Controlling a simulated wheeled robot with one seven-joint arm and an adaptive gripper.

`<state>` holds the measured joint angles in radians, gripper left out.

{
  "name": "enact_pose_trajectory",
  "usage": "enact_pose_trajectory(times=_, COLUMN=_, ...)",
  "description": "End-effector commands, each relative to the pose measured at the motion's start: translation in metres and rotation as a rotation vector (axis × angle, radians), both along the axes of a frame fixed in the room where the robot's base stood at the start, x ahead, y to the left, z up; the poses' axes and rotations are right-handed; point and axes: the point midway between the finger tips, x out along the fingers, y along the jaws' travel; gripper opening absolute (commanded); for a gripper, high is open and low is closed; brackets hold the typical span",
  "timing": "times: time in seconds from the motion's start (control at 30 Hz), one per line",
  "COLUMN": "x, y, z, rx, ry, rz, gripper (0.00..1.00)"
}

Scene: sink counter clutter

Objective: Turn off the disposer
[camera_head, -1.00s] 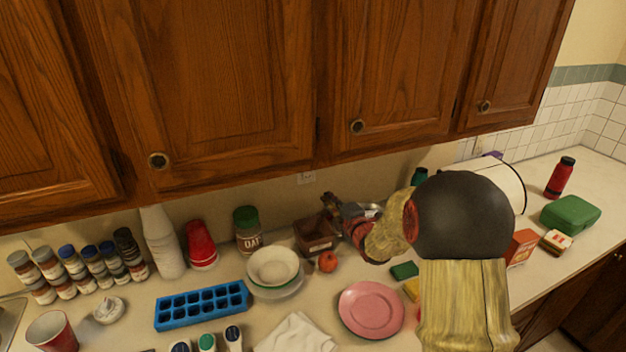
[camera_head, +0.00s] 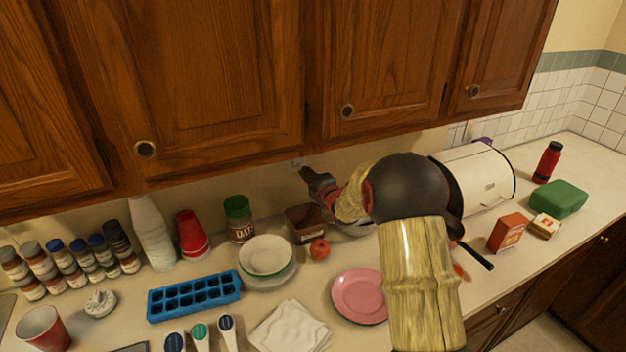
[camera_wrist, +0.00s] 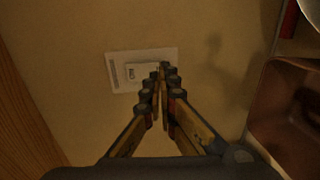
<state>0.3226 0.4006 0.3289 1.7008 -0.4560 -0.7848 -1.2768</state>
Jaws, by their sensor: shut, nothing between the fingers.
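A pale wall switch plate (camera_wrist: 117,78) with a lighter switch (camera_wrist: 132,71) shows in the wrist view, with small dark lettering on the switch. My gripper (camera_wrist: 161,76) is shut and empty, its fingertips overlapping the right part of the plate. I cannot tell whether they touch it. In the head view the plate (camera_head: 295,162) is small on the wall under the cabinets, just above the tip of my gripper (camera_head: 306,173), and is partly hidden. No disposer is visible.
Wooden cabinets (camera_head: 220,80) hang just above my gripper. A brown box (camera_head: 306,226), an oats jar (camera_head: 238,220), stacked bowls (camera_head: 266,256) and a tomato (camera_head: 319,249) stand below it. The brown box (camera_wrist: 280,120) is at right in the wrist view.

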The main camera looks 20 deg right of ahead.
Motion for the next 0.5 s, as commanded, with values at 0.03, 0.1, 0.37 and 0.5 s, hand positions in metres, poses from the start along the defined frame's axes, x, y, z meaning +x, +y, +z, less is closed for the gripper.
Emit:
enact_pose_trajectory(times=0.03, x=0.008, y=0.000, z=-0.002, rx=0.000, ry=0.000, rz=0.000, gripper=0.00)
enact_pose_trajectory(times=0.1, x=0.016, y=0.000, z=-0.003, rx=0.000, ry=0.000, rz=0.000, gripper=0.00)
enact_pose_trajectory(times=0.37, x=0.031, y=0.000, z=-0.004, rx=0.000, ry=0.000, rz=0.000, gripper=0.00)
enact_pose_trajectory(times=0.5, x=0.031, y=0.000, z=-0.004, rx=0.000, ry=0.000, rz=0.000, gripper=0.00)
